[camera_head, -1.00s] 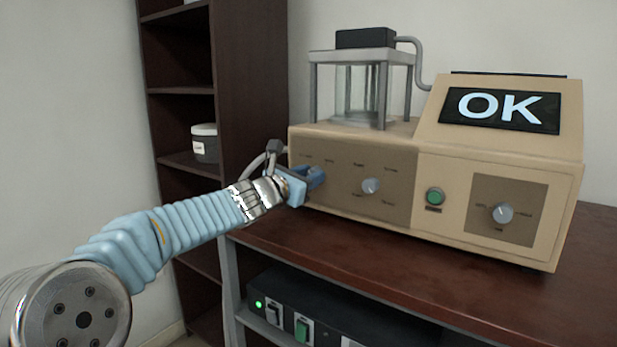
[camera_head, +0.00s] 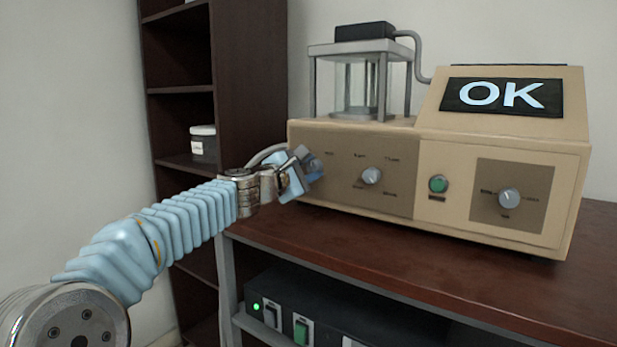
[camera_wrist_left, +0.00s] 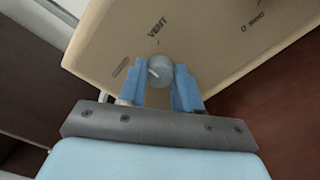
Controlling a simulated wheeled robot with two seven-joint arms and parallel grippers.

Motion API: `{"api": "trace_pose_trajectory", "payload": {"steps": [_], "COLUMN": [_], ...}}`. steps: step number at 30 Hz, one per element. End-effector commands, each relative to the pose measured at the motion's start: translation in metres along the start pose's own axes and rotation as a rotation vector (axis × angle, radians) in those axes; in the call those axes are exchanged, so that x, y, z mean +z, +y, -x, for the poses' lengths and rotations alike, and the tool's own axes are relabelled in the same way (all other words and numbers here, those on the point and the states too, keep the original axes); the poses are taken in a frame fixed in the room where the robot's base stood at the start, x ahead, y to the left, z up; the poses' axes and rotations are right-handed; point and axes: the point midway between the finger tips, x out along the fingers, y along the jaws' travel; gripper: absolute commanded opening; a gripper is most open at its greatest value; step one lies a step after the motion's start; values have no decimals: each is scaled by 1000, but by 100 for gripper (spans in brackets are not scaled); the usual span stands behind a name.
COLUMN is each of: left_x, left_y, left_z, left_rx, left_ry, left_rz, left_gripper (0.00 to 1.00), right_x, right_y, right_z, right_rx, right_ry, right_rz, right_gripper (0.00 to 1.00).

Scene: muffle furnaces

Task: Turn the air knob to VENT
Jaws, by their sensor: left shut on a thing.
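The tan machine (camera_head: 440,160) stands on the dark red-brown bench. The air knob (camera_wrist_left: 160,69), a grey round knob, is on its front panel. In the left wrist view it sits between the blue fingers of my left gripper (camera_wrist_left: 160,82), which is shut on it. The word VENT (camera_wrist_left: 157,27) is printed above the knob there, and a light mark on the knob points toward the left, not straight at VENT. In the head view my left gripper (camera_head: 313,168) is at the panel's left end and hides the air knob. My right gripper is not in view.
Right of my gripper are another grey knob (camera_head: 371,175), a green button (camera_head: 438,184) and a further knob (camera_head: 509,198). The display (camera_head: 502,96) reads OK. A glass chamber (camera_head: 361,85) stands on top. A dark shelf (camera_head: 250,80) rises behind on the left.

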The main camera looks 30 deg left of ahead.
Motion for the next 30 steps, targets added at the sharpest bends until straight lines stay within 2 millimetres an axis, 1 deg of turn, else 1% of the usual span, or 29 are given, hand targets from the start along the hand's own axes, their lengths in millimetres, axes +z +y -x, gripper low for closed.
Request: {"api": "trace_pose_trajectory", "payload": {"steps": [1, 18, 24, 30], "left_x": [-2, -2, -2, -2], "left_y": [-4, -5, -5, -5], "left_z": [0, 0, -1, -1], "left_rx": [-1, -3, -4, -5], "left_ry": [0, -1, -1, -3], "left_rz": [-45, -552, -669, -739], "left_gripper": [3, 3, 3, 3], "right_x": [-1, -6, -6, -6], "right_y": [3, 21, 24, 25], "right_z": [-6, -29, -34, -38], "right_rx": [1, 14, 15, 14], "right_ry": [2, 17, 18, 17], "right_rz": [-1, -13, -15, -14], "right_gripper": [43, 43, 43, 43]}}
